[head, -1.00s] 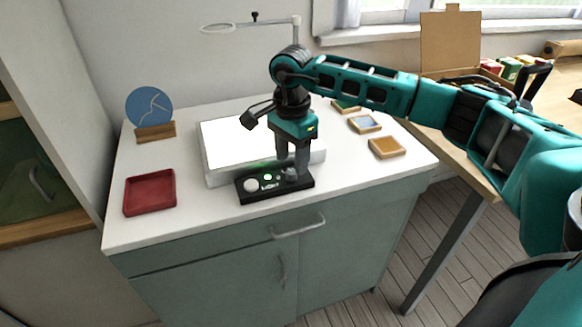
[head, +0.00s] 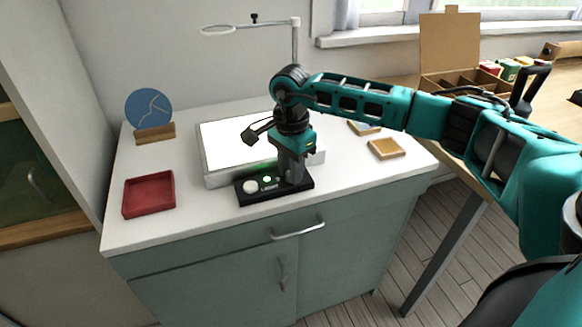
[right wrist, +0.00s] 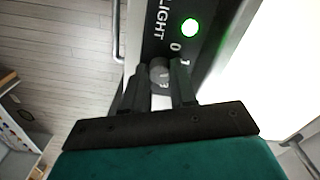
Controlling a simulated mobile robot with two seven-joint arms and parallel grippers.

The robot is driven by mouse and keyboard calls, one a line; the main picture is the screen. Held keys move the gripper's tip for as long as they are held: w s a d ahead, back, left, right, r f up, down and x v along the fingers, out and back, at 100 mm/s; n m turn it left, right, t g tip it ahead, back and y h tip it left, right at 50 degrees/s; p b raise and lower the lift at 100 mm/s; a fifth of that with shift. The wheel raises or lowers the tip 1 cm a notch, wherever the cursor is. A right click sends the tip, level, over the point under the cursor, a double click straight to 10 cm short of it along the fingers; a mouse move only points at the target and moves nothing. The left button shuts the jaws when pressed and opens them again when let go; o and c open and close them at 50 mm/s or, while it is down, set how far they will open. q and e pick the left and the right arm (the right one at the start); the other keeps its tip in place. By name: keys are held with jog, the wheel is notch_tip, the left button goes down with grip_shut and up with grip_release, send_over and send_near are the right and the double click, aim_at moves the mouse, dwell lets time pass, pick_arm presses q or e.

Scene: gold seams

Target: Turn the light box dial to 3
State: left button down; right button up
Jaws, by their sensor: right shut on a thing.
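The light box (head: 214,181) has a bright white top and lies on the white cabinet. Its black control panel (head: 262,198) is at the front, with a white round button (head: 250,186) and a lit green lamp (head: 267,179). My right gripper (head: 292,180) points down over the panel's right end. In the right wrist view its fingers (right wrist: 160,85) are shut on the grey dial (right wrist: 159,70), one on each side. The word LIGHT, a 0 and part of another mark show near the dial. The dial's pointer setting cannot be read. My left gripper is not in view.
A red tray (head: 148,211) lies left of the light box, and a blue disc (head: 149,109) stands in a wooden holder behind it. Small framed tiles (head: 388,157) lie to the right. A ring on a stand (head: 217,29) rises behind the box.

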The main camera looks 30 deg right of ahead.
grip_shut()
